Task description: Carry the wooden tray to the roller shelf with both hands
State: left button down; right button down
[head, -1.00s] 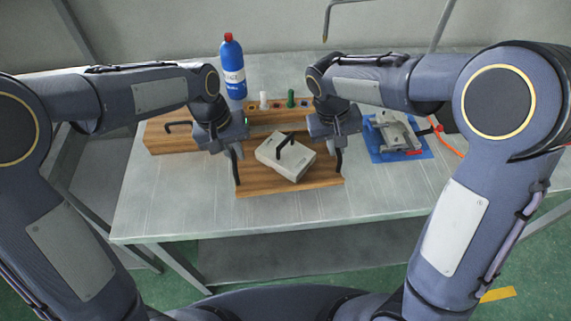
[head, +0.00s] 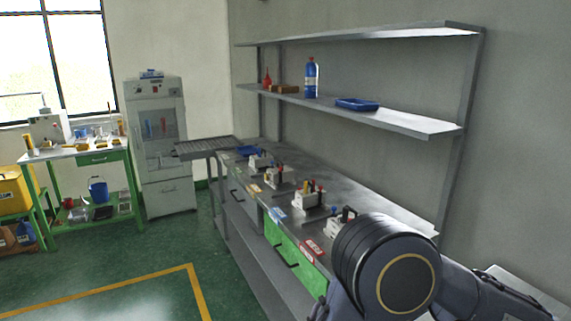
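The wooden tray is not in view now, and neither of my grippers is in view. Only part of one of my arms shows at the lower right. A grey slatted rack (head: 205,147), which looks like the roller shelf, sticks out at the far end of a long metal bench (head: 375,206). I cannot see anything standing on its slats.
Several grey blocks with coloured pegs (head: 307,200) stand along the bench. Wall shelves (head: 400,121) above hold a blue bottle (head: 311,78) and a blue tray (head: 357,104). A white cabinet (head: 163,150) stands beyond. The green floor (head: 130,265) at left is open.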

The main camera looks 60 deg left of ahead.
aim_at(202, 145)
jog(key=k+u, duration=0.1)
jog(key=k, duration=0.55)
jog(key=u, duration=2.7)
jog(key=i+l+u, duration=0.25)
jog(key=i, duration=0.2)
jog(key=i+l+u, duration=0.25)
jog(key=i, duration=0.15)
jog(key=i+l, duration=0.15)
jog(key=i, duration=0.5)
jog(key=i+l, duration=0.2)
jog(key=i, duration=4.25)
